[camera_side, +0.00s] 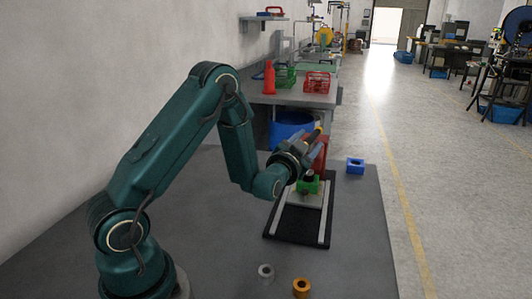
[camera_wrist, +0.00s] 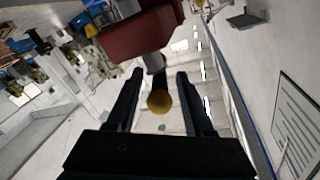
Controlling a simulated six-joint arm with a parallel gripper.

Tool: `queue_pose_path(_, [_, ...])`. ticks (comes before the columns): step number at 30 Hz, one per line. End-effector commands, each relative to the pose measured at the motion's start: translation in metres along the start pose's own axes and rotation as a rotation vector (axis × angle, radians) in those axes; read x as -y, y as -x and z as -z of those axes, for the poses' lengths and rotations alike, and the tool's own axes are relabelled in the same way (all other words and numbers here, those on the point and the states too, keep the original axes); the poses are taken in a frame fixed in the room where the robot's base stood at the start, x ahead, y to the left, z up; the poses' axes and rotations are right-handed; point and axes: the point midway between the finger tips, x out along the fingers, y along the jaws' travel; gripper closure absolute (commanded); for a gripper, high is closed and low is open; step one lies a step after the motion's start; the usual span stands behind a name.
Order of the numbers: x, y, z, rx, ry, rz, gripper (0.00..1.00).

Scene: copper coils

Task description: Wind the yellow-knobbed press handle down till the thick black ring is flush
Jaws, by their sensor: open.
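The red press (camera_side: 321,152) stands at the far end of a black base with pale rails (camera_side: 290,222). Its yellow knob (camera_side: 318,128) shows at the top, beside my gripper (camera_side: 312,138). In the wrist view my gripper (camera_wrist: 159,74) is open, with one finger on each side of the yellow knob (camera_wrist: 159,102) and its dark handle. Gaps show between knob and fingers. The red press body (camera_wrist: 140,38) is beyond the fingertips. A green block (camera_side: 308,187) sits below the press with a black ring (camera_side: 308,177) at its top; how deep the ring sits is too small to tell.
A blue block (camera_side: 355,165) with a hole lies right of the press. A grey ring (camera_side: 265,271) and an orange ring (camera_side: 301,287) lie at the table's front. The table between them and the black base is clear. A bench (camera_side: 300,92) with red and green racks stands behind.

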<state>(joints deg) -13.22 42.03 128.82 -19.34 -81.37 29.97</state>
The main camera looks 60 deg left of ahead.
Motion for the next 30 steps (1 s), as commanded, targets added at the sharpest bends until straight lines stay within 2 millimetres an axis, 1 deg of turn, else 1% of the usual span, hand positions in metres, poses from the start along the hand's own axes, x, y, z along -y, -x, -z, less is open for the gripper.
queue_pose_path(3, [0.000, -0.012, 0.000, -0.001, 0.000, 0.001, 0.48])
queue_pose_path(7, [0.000, -0.019, 0.000, -0.001, -0.001, 0.001, 0.48])
queue_pose_path(17, [0.000, -0.022, 0.000, 0.000, -0.002, -0.001, 0.48])
queue_pose_path(20, [0.000, -0.022, 0.000, 0.000, -0.002, -0.001, 0.82])
queue_pose_path(21, [0.000, -0.022, 0.000, 0.000, -0.002, 0.000, 0.97])
queue_pose_path(22, [0.000, -0.022, 0.000, 0.000, -0.002, 0.001, 1.00])
queue_pose_path(30, [0.003, -0.023, 0.000, 0.000, 0.000, 0.009, 1.00])
